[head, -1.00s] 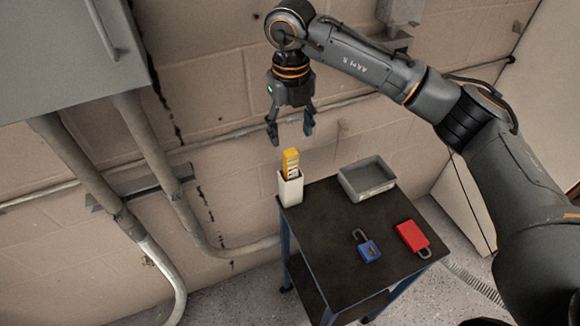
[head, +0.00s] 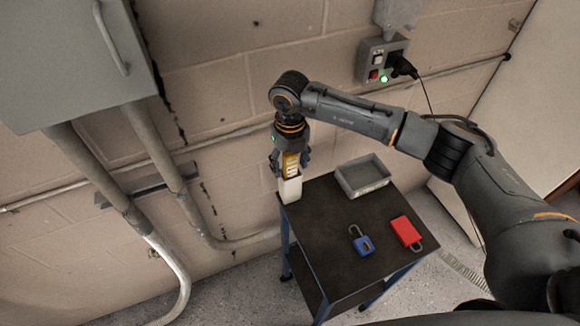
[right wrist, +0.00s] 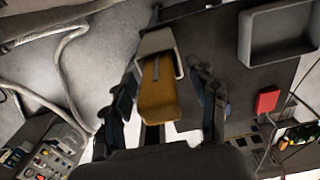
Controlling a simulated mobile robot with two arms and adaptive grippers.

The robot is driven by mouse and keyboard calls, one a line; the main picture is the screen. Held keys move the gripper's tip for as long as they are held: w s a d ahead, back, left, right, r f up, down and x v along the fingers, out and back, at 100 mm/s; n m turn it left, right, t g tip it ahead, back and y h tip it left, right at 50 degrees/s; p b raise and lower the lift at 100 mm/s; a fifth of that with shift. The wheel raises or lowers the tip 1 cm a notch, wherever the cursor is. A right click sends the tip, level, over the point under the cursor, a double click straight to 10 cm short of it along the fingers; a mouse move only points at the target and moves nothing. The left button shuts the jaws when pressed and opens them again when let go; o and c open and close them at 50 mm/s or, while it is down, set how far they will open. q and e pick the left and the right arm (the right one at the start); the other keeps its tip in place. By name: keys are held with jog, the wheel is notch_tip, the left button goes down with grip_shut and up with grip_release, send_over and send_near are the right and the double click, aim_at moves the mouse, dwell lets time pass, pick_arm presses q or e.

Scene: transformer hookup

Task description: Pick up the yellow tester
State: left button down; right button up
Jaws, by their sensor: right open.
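The yellow tester (head: 291,165) stands upright in a white holder (head: 290,188) at the back left corner of the dark cart top. My right gripper (head: 290,164) has come down over it, with its fingers on either side of the tester. In the right wrist view the tester (right wrist: 158,95) lies between the two open fingers (right wrist: 165,105), with a gap at each side. The white holder (right wrist: 156,42) shows beyond it there. My left gripper is in neither view.
A grey tray (head: 363,176) sits on the cart top (head: 325,225), right of the holder. A blue padlock (head: 362,243) and a red padlock-like item (head: 406,232) lie at the front right. A wall box with a green light (head: 382,62) and a grey cabinet (head: 70,60) are on the wall.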

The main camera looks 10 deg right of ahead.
grip_shut()
